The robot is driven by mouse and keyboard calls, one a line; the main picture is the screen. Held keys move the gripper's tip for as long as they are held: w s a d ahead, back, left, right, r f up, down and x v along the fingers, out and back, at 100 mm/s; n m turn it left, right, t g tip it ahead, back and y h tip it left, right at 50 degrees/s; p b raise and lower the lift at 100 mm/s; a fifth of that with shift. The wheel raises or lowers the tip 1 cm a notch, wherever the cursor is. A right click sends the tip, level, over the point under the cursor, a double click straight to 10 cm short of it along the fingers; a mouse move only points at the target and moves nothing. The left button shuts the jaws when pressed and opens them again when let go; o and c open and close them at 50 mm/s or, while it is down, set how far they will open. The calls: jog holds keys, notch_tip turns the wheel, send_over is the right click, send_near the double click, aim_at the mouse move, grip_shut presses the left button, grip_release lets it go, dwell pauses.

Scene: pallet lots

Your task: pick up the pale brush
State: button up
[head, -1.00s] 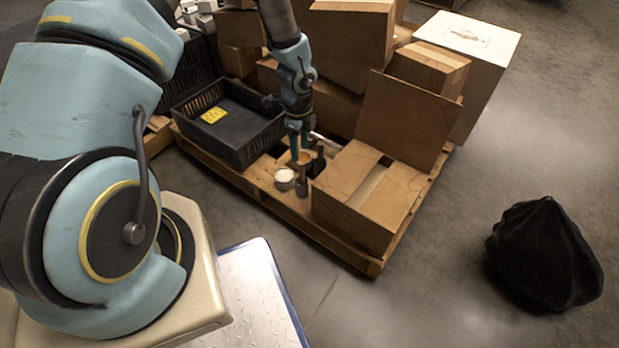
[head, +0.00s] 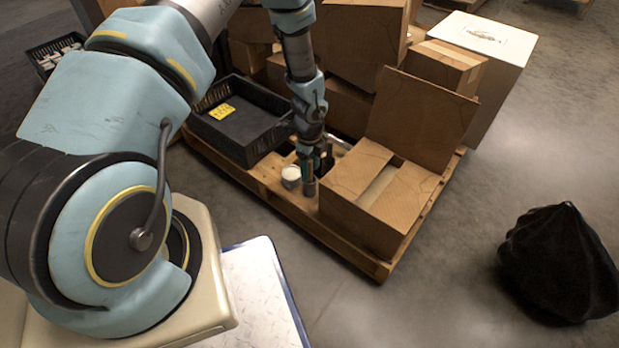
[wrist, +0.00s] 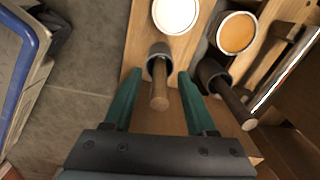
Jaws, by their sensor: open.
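The pale brush, with a light wooden handle, shows in the wrist view (wrist: 159,88) standing on the pallet boards with its handle end toward the camera. My gripper (wrist: 159,74) is open, its green fingers one on each side of the handle, with gaps visible on both sides. In the head view my gripper (head: 309,177) is low over the pallet, by the open carton, and largely hides the brush. A second, darker brush (wrist: 232,98) stands just right of the right finger in the wrist view.
A white-topped tub (wrist: 176,13) and an orange-topped tub (wrist: 236,33) stand just beyond the brushes. A shiny rod (wrist: 284,72) lies at right. On the pallet (head: 345,262) are an open carton (head: 375,205) and a black crate (head: 245,140). A black covered heap (head: 560,265) is on the floor.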

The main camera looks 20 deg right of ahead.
jog(key=shift+c, duration=0.4)
grip_shut()
jog(key=shift+r, duration=0.1)
